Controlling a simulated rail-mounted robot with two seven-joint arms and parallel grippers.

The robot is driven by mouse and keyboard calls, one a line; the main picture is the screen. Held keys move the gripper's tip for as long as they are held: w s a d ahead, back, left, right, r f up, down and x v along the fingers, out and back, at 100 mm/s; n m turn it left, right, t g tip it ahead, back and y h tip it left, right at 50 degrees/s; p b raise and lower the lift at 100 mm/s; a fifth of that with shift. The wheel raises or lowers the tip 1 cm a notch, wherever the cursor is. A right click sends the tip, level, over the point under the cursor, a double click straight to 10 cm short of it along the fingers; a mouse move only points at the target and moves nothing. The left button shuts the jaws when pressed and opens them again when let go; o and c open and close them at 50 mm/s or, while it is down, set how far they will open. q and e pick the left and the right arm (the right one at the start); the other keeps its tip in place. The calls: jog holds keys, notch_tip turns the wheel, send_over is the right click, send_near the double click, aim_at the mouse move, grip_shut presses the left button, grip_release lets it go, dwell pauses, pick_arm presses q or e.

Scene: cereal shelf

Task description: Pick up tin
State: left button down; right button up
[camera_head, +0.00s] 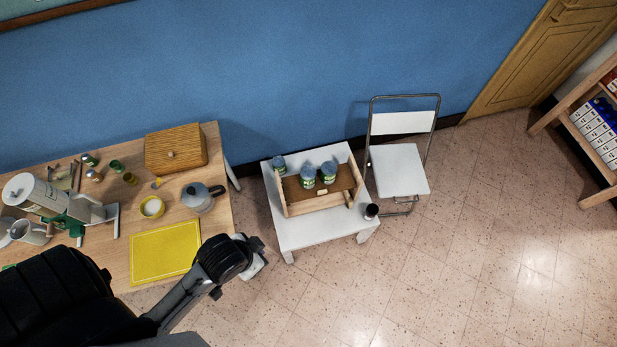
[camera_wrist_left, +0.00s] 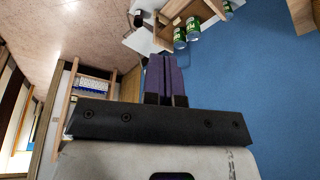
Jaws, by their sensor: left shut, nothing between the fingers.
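Two green-labelled tins with blue lids, the left one (camera_head: 307,178) and the right one (camera_head: 328,173), stand upright in a wooden box (camera_head: 318,208) on a low white table (camera_head: 312,233). The tins also show near the top of the left wrist view (camera_wrist_left: 180,38). My left gripper (camera_head: 262,262) is in front and left of the white table, apart from the tins. Its purple fingers (camera_wrist_left: 161,78) are together and empty. My right gripper is not in view.
A dark bottle or cup (camera_head: 371,211) stands at the table's front right corner. A folding chair (camera_head: 398,170) is right of the table. A wooden worktable (camera_head: 217,215) with a yellow mat (camera_head: 165,252) is on the left. The tiled floor in front is clear.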

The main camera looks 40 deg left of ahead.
pick_arm(q)
jog(key=c, duration=1.8)
grip_release()
jog(key=shift+c, duration=0.2)
jog(key=o, duration=1.8)
jog(key=shift+o, duration=0.2)
jog(key=shift+f, duration=0.1)
